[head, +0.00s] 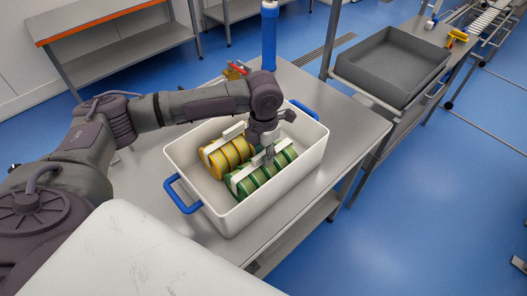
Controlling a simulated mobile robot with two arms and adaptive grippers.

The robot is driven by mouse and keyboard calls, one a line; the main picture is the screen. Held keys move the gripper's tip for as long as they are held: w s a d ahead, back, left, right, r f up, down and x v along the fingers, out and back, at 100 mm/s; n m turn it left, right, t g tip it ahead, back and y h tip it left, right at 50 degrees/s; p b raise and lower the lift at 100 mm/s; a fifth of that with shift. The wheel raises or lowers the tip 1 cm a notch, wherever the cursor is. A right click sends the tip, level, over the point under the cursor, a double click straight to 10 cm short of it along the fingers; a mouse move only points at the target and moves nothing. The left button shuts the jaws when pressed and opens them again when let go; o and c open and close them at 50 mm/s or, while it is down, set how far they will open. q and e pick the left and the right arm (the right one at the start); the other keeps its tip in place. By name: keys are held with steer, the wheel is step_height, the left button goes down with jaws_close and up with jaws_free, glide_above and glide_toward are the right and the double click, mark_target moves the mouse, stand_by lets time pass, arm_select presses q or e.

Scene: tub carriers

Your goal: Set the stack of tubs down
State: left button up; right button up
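A white tub carrier bin (232,221) with blue handles stands on a metal table. Inside lie a yellow stack of tubs (219,162) and a green stack of tubs (256,182), side by side, each with a white holder piece along it. My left gripper (269,156) points down into the bin at the green stack, touching or just above it. Its fingers are small and partly hidden, so I cannot tell whether they grip the stack. My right gripper is out of view.
A blue cylinder (269,38) and a small red and yellow item (235,70) stand behind the bin. A grey tray (392,65) sits on a bench at the right, with a yellow item (457,36) beyond it. The table right of the bin (352,128) is clear.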

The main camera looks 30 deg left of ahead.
arm_select(q)
steer(key=shift+r, duration=0.1)
steer(key=shift+w+r, duration=0.1)
steer(key=shift+r, duration=0.15)
step_height(320, 180, up, 12)
steer(key=b, duration=0.3)
steer(key=shift+f, duration=0.25)
steer(key=shift+f, duration=0.1)
